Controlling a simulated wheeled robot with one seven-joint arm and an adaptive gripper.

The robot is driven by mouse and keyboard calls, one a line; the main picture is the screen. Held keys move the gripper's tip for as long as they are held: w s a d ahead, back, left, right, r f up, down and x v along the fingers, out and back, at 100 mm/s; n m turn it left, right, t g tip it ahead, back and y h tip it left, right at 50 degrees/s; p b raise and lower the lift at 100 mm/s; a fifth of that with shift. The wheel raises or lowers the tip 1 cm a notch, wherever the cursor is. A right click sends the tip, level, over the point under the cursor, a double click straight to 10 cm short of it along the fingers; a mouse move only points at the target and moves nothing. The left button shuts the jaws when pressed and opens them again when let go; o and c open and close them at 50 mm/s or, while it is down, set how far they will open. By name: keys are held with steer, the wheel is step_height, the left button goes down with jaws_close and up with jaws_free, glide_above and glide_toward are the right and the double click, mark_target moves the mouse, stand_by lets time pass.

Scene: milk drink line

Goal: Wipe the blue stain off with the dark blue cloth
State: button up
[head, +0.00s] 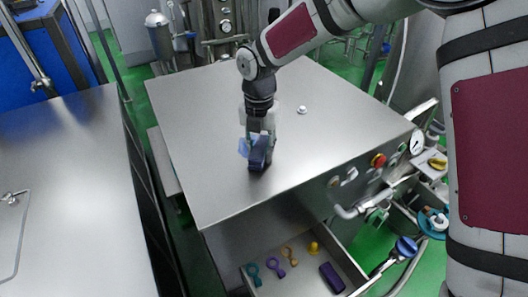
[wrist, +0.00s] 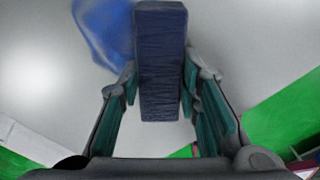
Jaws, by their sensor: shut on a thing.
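The dark blue cloth (head: 260,158) is a folded, block-like piece held low over the steel top of the cabinet. My gripper (head: 259,140) is shut on it. In the wrist view the cloth (wrist: 160,50) stands between the teal finger pads of my gripper (wrist: 160,88). The blue stain (head: 243,147) is a lighter blue patch on the steel top, just left of the cloth. In the wrist view the stain (wrist: 103,30) lies left of the cloth's far end, partly hidden behind the cloth and a finger. I cannot tell whether the cloth touches the surface.
The steel cabinet top (head: 200,110) is mostly clear, with a small white knob (head: 302,110) right of my gripper. Below its front edge an open drawer (head: 312,284) holds several small coloured pieces and a purple block (head: 332,278). Another steel table (head: 60,180) stands at left.

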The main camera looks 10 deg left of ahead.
mark_target(273, 164)
steer(key=shift+w+a+f+b, duration=0.1)
steer(key=shift+w+a+b, duration=0.85)
steer(key=shift+w+b, duration=0.35)
steer(key=shift+w+a+b, duration=0.95)
steer(key=shift+w+b, duration=0.25)
steer(key=shift+b, duration=0.05)
steer(key=shift+w+a+r+b, duration=0.2)
steer(key=shift+w+a+b, duration=0.5)
steer(key=shift+w+b, duration=0.3)
steer(key=shift+d, duration=0.1)
steer(key=shift+w+d+f, duration=0.1)
steer(key=shift+w+d, duration=0.35)
steer(key=shift+d, duration=0.15)
steer(key=shift+s+d+p, duration=1.05)
steer(key=shift+s+d, duration=0.1)
steer(key=shift+s, duration=0.3)
steer(key=shift+s+d+p, duration=1)
steer(key=shift+s+d, duration=0.1)
steer(key=shift+s, duration=0.35)
steer(key=shift+s+d, duration=0.25)
steer(key=shift+s, duration=0.1)
steer(key=shift+p, duration=0.3)
steer(key=shift+s+d+p, duration=0.45)
steer(key=shift+s+d, duration=0.05)
steer(key=shift+s, duration=0.2)
steer(key=shift+s+d+p, duration=0.45)
steer(key=shift+s, duration=0.2)
steer(key=shift+s+d+f, duration=0.2)
steer(key=shift+s+d, duration=0.1)
